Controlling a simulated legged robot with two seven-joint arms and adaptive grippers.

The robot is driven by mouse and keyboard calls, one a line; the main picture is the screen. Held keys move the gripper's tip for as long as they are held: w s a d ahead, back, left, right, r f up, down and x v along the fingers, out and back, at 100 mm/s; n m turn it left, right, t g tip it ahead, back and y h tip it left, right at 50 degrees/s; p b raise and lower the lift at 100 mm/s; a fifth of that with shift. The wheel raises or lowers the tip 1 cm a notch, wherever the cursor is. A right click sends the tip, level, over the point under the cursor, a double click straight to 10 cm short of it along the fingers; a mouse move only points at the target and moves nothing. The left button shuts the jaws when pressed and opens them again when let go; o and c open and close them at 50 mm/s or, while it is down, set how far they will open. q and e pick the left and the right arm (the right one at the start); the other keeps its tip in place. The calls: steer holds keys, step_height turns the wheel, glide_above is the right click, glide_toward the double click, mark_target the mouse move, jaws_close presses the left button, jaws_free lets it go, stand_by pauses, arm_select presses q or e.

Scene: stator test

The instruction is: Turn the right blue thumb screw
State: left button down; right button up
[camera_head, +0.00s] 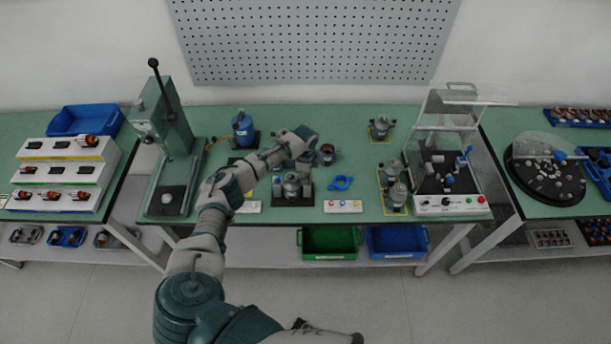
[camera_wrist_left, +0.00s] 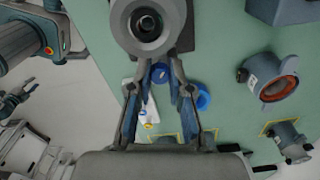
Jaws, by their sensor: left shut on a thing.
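My left gripper (camera_wrist_left: 160,78) points down at the middle table, its fingers closed around a blue thumb screw (camera_wrist_left: 160,72) in the left wrist view. The screw sits beside a round grey metal part (camera_wrist_left: 147,40) of the fixture. In the head view the fixture with a stator housing (camera_head: 292,188) stands at the table's front middle, below my left wrist (camera_head: 304,142); the screw cannot be made out there. A dark claw-like shape (camera_wrist_left: 18,102) at the left wrist view's left edge may be my right gripper; its jaw state is unclear.
A blue ring-shaped part (camera_head: 340,183) and a small white button panel (camera_head: 343,206) lie right of the fixture. A green press (camera_head: 175,125) stands left, a test stand (camera_head: 445,165) right. Green (camera_head: 331,255) and blue (camera_head: 396,254) bins sit below. Some clear tabletop lies behind the ring.

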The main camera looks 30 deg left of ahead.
arm_select(q)
steer(key=shift+w+a+r+m, duration=0.1)
steer(key=shift+r+m, duration=0.05)
steer(key=shift+m, duration=1.75)
steer(key=c, duration=1.1)
jaws_free()
steer(key=shift+o, duration=0.2)
step_height(320, 180, up, 12)
